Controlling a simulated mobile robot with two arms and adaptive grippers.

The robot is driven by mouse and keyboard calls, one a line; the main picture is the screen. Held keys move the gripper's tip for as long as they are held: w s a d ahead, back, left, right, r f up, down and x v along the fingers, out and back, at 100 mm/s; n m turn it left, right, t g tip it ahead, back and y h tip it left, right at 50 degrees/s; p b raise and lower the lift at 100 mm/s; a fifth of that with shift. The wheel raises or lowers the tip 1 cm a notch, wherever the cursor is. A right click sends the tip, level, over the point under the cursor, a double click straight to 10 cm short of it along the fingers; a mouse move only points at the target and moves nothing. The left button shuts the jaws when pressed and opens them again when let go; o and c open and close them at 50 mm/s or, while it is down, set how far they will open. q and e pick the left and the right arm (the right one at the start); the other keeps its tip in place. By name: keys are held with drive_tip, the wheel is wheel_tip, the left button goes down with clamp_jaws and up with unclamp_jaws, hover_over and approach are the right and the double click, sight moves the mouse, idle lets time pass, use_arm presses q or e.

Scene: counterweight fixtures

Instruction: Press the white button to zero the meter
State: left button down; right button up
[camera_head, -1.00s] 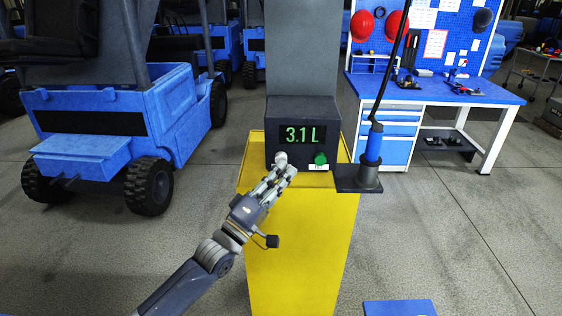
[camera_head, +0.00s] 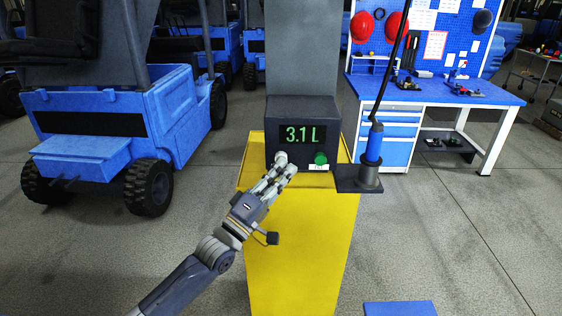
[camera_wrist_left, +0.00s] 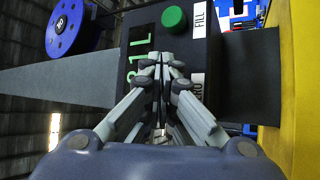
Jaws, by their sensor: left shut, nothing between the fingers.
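The dark meter box (camera_head: 303,113) stands on a yellow pedestal (camera_head: 300,230). Its display (camera_head: 302,135) reads 3.1 L in green. A round green button (camera_head: 320,158) sits at the lower right of its front, above a white label that reads FILL in the left wrist view (camera_wrist_left: 198,22). A pale round white button (camera_head: 281,158) shows at the lower left of the front, just at my fingertips. My left gripper (camera_head: 287,168) is shut and empty, its tips close to the box front. Contact cannot be told. In the left wrist view (camera_wrist_left: 160,75) the fingers hide the white button.
A blue-handled nozzle (camera_head: 373,143) stands in a dark holder at the pedestal's right side, with a black hose rising from it. A blue forklift (camera_head: 110,120) is at the left. A blue workbench (camera_head: 430,92) is behind at the right.

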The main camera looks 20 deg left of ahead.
use_arm(q)
drive_tip(key=shift+w+a+b, duration=0.2)
drive_tip(key=shift+w+b, duration=0.15)
drive_tip(key=shift+w, duration=0.2)
idle(0.4)
drive_tip(key=shift+s+r, duration=0.1)
drive_tip(key=shift+s+d+p, duration=0.2)
drive_tip(key=shift+s+p, duration=0.2)
drive_tip(key=shift+s, duration=0.15)
drive_tip(key=shift+s+d+p, duration=0.15)
drive_tip(key=shift+s+p, duration=0.2)
drive_tip(key=shift+s, duration=0.2)
drive_tip(key=s+p, duration=0.1)
drive_tip(key=s, duration=0.1)
drive_tip(key=s+d+p, duration=0.1)
drive_tip(key=s, duration=0.1)
drive_tip(key=shift+s+d+p, duration=0.2)
drive_tip(key=shift+s+p, duration=0.1)
drive_tip(key=shift+s, duration=0.1)
